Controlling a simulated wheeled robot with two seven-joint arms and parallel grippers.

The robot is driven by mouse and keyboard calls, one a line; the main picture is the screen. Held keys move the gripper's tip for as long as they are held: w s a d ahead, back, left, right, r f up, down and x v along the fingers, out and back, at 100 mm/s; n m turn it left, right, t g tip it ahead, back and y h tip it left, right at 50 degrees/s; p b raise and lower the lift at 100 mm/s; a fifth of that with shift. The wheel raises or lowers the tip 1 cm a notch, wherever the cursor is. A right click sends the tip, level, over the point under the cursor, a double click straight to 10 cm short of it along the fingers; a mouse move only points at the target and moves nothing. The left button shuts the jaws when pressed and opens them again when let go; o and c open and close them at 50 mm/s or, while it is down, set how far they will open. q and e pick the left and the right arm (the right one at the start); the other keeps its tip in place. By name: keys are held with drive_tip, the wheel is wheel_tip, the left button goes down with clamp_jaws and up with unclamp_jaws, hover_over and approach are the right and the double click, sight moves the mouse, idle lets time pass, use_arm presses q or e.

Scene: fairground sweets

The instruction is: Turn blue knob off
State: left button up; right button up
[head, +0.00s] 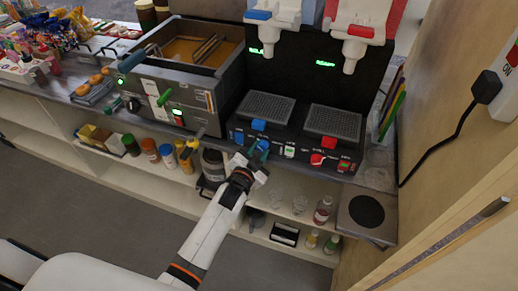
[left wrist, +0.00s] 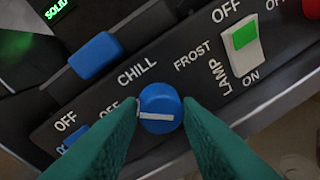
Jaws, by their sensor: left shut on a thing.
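The blue knob (left wrist: 160,103) sits on the black front panel of the twin-dispenser machine. Its white pointer line lies nearly level across the knob. The label OFF is left of it, CHILL above it and FROST to its right. My left gripper (head: 254,154) is at the front of the machine in the head view. In the left wrist view its two green fingers (left wrist: 160,120) are shut on the blue knob, one on each side. In the head view the fingers partly hide the knob. My right gripper is in neither view.
Close by are a blue lever (left wrist: 95,55), a green-and-white lamp switch (left wrist: 241,42) and a red knob (head: 316,159). A fryer (head: 150,85) stands to the left. Below are shelves with jars, cups and bottles (head: 322,210). A wooden wall (head: 450,110) bounds the right side.

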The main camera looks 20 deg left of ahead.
use_arm(q)
drive_tip(key=shift+n+h, duration=0.3)
drive_tip(key=shift+n, duration=0.7)
drive_tip(key=shift+p, duration=0.3)
drive_tip(key=o, duration=1)
drive_tip(key=shift+s+a+r+b, duration=0.15)
drive_tip(key=shift+s+a+r, duration=0.1)
drive_tip(key=shift+s, duration=1.7)
drive_tip(key=shift+s+a+r+b, duration=0.2)
drive_tip(key=shift+s, duration=1.8)
drive_tip(key=shift+s+a+r+b, duration=0.15)
drive_tip(key=shift+s+a+r, duration=0.1)
drive_tip(key=shift+s, duration=1.7)
